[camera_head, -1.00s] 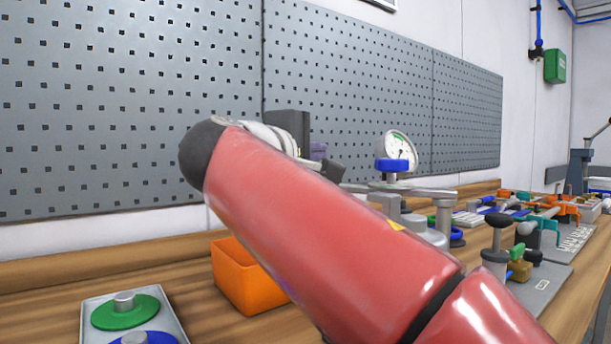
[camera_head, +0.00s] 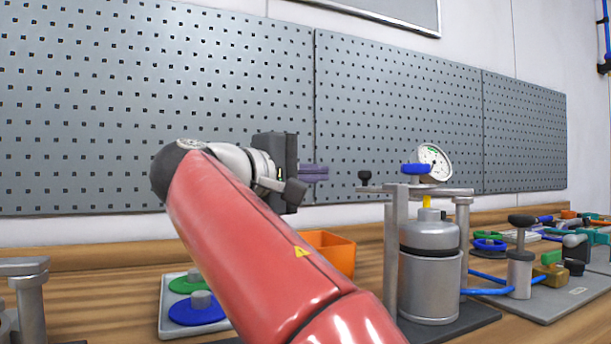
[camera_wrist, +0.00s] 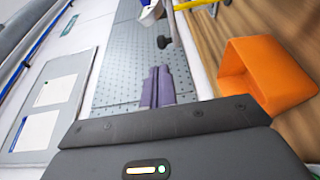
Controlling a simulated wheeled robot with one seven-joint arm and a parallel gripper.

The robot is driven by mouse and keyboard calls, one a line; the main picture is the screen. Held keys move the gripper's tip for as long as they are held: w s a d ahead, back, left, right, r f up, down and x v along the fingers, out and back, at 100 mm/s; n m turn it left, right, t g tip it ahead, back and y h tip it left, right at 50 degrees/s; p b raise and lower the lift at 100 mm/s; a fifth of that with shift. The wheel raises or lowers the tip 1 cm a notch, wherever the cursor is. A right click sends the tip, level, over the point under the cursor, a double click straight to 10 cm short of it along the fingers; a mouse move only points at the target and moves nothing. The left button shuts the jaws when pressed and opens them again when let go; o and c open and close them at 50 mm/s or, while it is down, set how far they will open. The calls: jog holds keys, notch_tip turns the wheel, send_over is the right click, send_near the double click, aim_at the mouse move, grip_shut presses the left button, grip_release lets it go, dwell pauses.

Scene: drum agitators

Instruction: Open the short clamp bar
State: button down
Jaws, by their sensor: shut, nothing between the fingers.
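A metal canister (camera_head: 430,270) stands upright in a frame with two posts on a dark base in the head view. A flat grey clamp bar (camera_head: 385,189) lies across the posts over the canister, with a black knob (camera_head: 365,175) at its left end. I cannot tell for sure whether this is the short bar. My gripper (camera_head: 322,173) has purple fingers, shut and empty, to the left of the knob and apart from it. In the wrist view the shut fingers (camera_wrist: 157,87) point toward the knob (camera_wrist: 164,42), which shows beyond them.
An orange bin (camera_head: 335,254) stands behind my arm; it also shows in the wrist view (camera_wrist: 275,75). A tray (camera_head: 172,322) holds green and blue discs. A pressure gauge (camera_head: 435,163) sits above the canister. Another metal frame (camera_head: 28,285) is at the left edge. A pegboard backs the bench.

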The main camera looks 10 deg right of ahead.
aim_at(359, 173)
jog(key=p+x, duration=0.1)
jog(key=x, duration=0.9)
jog(key=shift+w+d, duration=0.1)
jog(key=shift+w, duration=0.1)
